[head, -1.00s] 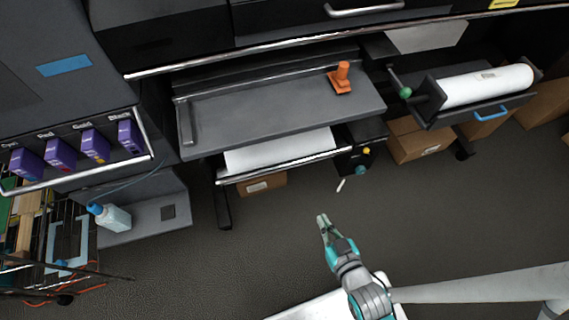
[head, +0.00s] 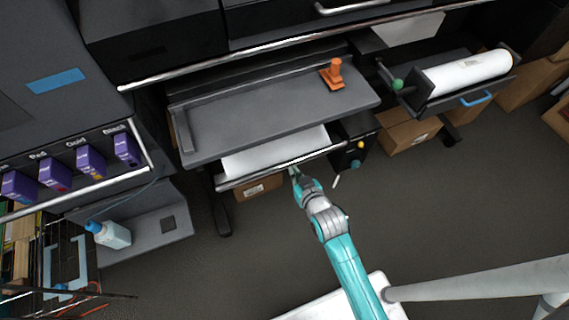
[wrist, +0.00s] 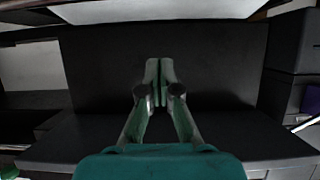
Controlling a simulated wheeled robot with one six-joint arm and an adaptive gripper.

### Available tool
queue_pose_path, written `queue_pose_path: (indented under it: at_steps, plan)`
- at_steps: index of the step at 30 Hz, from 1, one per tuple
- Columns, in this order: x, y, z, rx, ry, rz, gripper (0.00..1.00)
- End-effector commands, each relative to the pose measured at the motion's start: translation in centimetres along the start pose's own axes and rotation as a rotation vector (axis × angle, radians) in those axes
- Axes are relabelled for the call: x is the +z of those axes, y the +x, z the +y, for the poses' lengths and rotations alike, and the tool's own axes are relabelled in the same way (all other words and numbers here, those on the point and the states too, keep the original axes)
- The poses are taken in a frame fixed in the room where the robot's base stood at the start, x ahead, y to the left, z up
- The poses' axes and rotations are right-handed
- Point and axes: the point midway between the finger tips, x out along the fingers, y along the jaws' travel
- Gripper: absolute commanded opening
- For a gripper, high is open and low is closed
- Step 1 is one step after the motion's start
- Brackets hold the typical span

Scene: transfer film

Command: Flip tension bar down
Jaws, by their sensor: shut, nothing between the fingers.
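The tension bar looks to be the long thin silver bar (head: 250,176) along the front edge of the machine's lower section, just below the white film sheet (head: 275,152). My gripper (head: 294,172) is at this bar, right of its middle, with its fingertips overlapping it in the head view. I cannot tell whether they touch it. In the wrist view my gripper (wrist: 160,62) is shut and empty, its two fingers together in front of a dark panel (wrist: 215,60). A white strip, perhaps film, crosses the top there. I cannot pick out the bar in the wrist view.
A grey shelf (head: 270,115) with an orange clamp (head: 332,73) overhangs the film. A dark box with knobs (head: 355,143) is right of the bar. A white roll on a holder (head: 470,72) is at the right. Cardboard boxes (head: 408,130) sit below.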

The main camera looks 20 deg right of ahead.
Motion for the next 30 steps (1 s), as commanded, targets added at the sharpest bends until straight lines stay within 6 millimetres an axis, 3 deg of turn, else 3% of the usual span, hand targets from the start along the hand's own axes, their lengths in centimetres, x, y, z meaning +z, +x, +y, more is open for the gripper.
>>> queue_pose_path:
  at_steps: [11,27,30]
  plan:
    - [0.0,0.9,0.0,0.000,0.000,0.001,0.00]
    - [-0.1,10.2,0.0,0.000,0.000,0.001,0.00]
    - [1.8,10.4,0.0,0.000,0.000,-0.004,0.00]
